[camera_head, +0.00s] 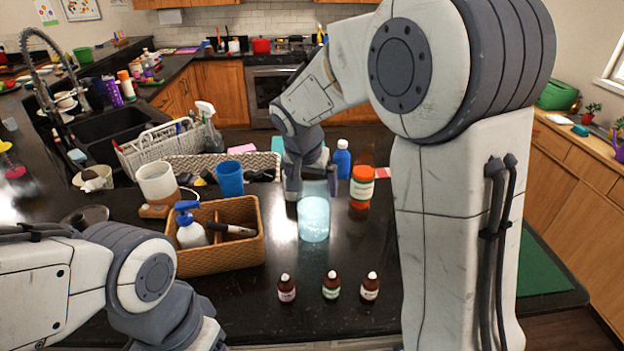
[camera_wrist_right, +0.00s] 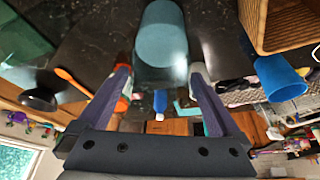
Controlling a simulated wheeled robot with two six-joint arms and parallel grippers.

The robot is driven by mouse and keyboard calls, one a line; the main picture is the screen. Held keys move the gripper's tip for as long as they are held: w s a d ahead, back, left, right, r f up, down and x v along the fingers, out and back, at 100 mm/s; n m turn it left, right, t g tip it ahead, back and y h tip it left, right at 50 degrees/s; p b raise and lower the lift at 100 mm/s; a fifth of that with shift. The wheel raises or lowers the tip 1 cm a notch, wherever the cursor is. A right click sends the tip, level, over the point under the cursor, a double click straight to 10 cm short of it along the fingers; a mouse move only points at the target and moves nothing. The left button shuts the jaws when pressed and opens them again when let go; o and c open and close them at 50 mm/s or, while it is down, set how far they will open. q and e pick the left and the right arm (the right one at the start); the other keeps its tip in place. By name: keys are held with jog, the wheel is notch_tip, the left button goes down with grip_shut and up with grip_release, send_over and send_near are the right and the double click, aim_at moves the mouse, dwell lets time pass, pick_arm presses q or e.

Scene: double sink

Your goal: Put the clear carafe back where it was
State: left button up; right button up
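The clear carafe (camera_head: 314,222), pale blue in its lower part, stands upright on the dark counter in the middle of the head view. It also shows at the top centre of the right wrist view (camera_wrist_right: 162,42). My right gripper (camera_head: 308,188) reaches down at the carafe's upper part. In the wrist view its two fingers (camera_wrist_right: 160,72) are spread apart, one on each side of the carafe's near end, with gaps visible. I cannot tell how far the carafe lies between them. My left arm enters at lower left; its gripper is out of view.
A wicker basket (camera_head: 219,262) with a pump bottle (camera_head: 190,232) stands left of the carafe. An orange bottle (camera_head: 361,188) and a blue bottle (camera_head: 342,160) stand close right and behind. A blue cup (camera_head: 230,180) is behind left. Three small brown bottles (camera_head: 331,287) stand in front.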

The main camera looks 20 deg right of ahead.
jog(key=b+v, duration=0.3)
jog(key=v, duration=0.8)
jog(key=s+a+f+n+g+y, duration=0.1)
jog(key=s+a+f+n, duration=0.3)
jog(key=s, duration=0.4)
jog(key=s+a+f+n+g+y, duration=0.1)
jog(key=s+a+f+n, duration=0.3)
jog(key=s, duration=0.5)
jog(key=s+a+f+n+g+y, duration=0.1)
jog(key=s+a+f+n, duration=0.4)
jog(key=s+f+n, duration=0.2)
jog(key=shift+s+f+g+y, duration=0.3)
jog(key=shift+s+y, duration=0.1)
jog(key=shift+s, duration=0.45)
notch_tip(320, 180, down, 3)
jog(key=b, duration=0.3)
